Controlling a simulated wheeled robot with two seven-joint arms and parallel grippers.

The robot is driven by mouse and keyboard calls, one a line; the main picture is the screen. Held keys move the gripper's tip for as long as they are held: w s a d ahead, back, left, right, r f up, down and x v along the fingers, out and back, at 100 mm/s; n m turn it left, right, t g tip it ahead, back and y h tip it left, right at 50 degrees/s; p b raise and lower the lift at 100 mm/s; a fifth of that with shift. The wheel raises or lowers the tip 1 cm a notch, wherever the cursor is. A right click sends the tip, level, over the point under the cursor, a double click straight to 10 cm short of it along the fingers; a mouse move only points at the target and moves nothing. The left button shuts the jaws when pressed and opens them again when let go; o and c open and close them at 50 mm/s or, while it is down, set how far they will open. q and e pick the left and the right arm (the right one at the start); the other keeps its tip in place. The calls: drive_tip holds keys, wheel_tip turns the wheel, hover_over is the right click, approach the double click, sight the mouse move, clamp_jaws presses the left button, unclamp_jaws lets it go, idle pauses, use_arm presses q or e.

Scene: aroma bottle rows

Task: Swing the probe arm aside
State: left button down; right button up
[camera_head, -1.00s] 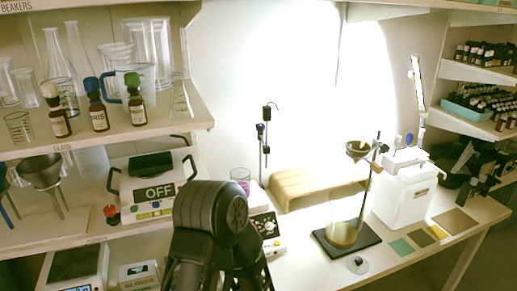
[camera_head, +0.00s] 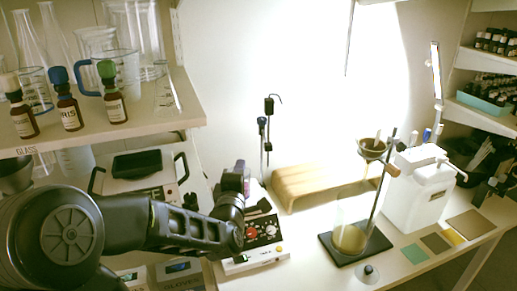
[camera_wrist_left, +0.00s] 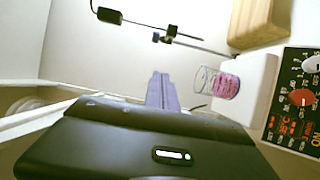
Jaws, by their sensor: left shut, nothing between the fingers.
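The probe arm (camera_head: 268,108) stands on a thin upright rod behind the hotplate, with a dark block and a short hooked wire at its top. In the left wrist view the probe arm (camera_wrist_left: 110,15) and its clamp (camera_wrist_left: 165,36) show sideways at the top. My left gripper (camera_head: 241,168) is over the back left of the hotplate (camera_head: 258,247), partly covering it. In the left wrist view its purple-grey fingers (camera_wrist_left: 162,92) are together and empty, apart from the rod. A beaker of pink liquid (camera_wrist_left: 228,86) stands on the hotplate plate, right of the fingers. My right gripper is out of view.
A wooden block (camera_head: 300,187) lies behind the hotplate. A ring stand with a funnel (camera_head: 372,149) and a beaker of amber liquid (camera_head: 350,238) stand to the right, beside a white jug (camera_head: 418,195). Bottles and glassware fill the left shelf (camera_head: 150,118).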

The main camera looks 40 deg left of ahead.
sight(265, 147)
use_arm(q)
drive_tip(key=w+a+p, duration=0.2)
drive_tip(key=w+p, duration=0.2)
drive_tip(key=w, duration=0.7)
drive_tip(key=shift+w+p, duration=0.2)
drive_tip(key=shift+p, duration=0.1)
drive_tip(key=b, duration=0.1)
drive_tip(key=w+d+n+g+y+b, duration=0.1)
drive_tip(key=shift+d+f+y+b, duration=0.2)
drive_tip(key=shift+f+y+b, duration=0.05)
drive_tip(key=shift+y+b, duration=0.1)
drive_tip(key=w+d+r+n+g+y+b, duration=0.1)
drive_tip(key=w+d+n+y+b, duration=0.1)
drive_tip(key=w+d+b, duration=0.3)
drive_tip(key=shift+w+d+r+g+b, duration=0.2)
drive_tip(key=shift+w+g+b, duration=0.2)
drive_tip(key=shift+w+b, duration=2.1)
drive_tip(key=shift+w+p, duration=0.55)
drive_tip(key=shift+w, duration=0.05)
